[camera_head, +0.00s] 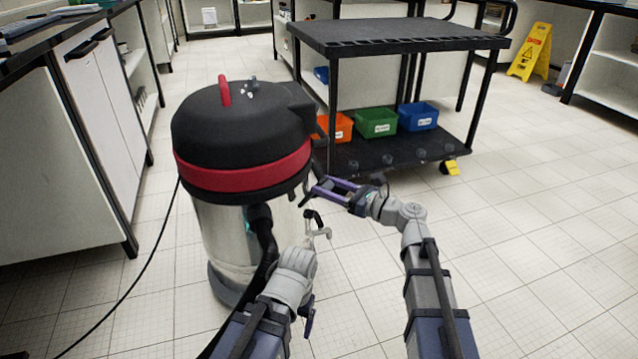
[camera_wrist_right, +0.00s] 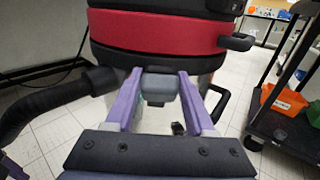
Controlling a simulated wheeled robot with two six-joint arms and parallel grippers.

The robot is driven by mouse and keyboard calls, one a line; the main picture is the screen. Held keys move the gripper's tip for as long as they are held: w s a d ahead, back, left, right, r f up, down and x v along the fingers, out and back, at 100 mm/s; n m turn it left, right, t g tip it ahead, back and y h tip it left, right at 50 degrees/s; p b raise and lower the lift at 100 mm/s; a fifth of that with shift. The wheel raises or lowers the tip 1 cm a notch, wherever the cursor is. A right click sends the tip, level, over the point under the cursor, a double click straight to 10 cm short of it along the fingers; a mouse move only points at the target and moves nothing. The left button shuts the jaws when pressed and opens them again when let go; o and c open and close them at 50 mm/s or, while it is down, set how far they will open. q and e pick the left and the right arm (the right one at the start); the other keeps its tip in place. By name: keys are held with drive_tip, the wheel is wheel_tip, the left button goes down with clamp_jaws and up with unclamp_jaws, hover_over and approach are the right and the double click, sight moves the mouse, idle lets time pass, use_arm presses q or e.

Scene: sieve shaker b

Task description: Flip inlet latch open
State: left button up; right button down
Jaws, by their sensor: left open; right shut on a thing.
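The vacuum cleaner (camera_head: 245,130) has a black lid, a red band and a steel canister. My right gripper (camera_head: 312,190) is at the canister's right side, just below the red band. In the right wrist view its two purple fingers are shut on a grey latch-like block (camera_wrist_right: 158,86) at the canister wall, under the red band (camera_wrist_right: 155,35). I cannot tell whether this latch is flipped. In the head view the block is not clearly visible. My left gripper (camera_head: 307,313) is open, low in front of the canister, with its fingers partly hidden behind its wrist.
A black hose (camera_wrist_right: 50,105) runs to the canister on the left. A black loop (camera_wrist_right: 238,43) sticks out at the red band. A black cart (camera_head: 400,38) with orange, green (camera_head: 376,123) and blue bins stands behind right. A cabinet (camera_head: 65,160) is left.

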drive_tip(key=shift+t+y, duration=0.5)
drive_tip(key=shift+y, duration=0.1)
drive_tip(key=shift+s+d+f+b, duration=0.35)
drive_tip(key=shift+f+b, duration=0.35)
drive_tip(key=shift+b, duration=0.35)
drive_tip(key=shift+s+d+f+b, duration=0.2)
drive_tip(key=shift+d+f+b, duration=0.4)
drive_tip(key=shift+b, duration=0.5)
drive_tip(key=shift+s+d+f+b, duration=0.3)
drive_tip(key=shift+f+b, duration=0.45)
drive_tip(key=shift+b, duration=0.3)
drive_tip(key=shift+c, duration=1.2)
unclamp_jaws()
drive_tip(key=shift+r, duration=0.1)
drive_tip(key=shift+r, duration=0.1)
wheel_tip(320, 180, up, 10)
drive_tip(key=p, duration=1)
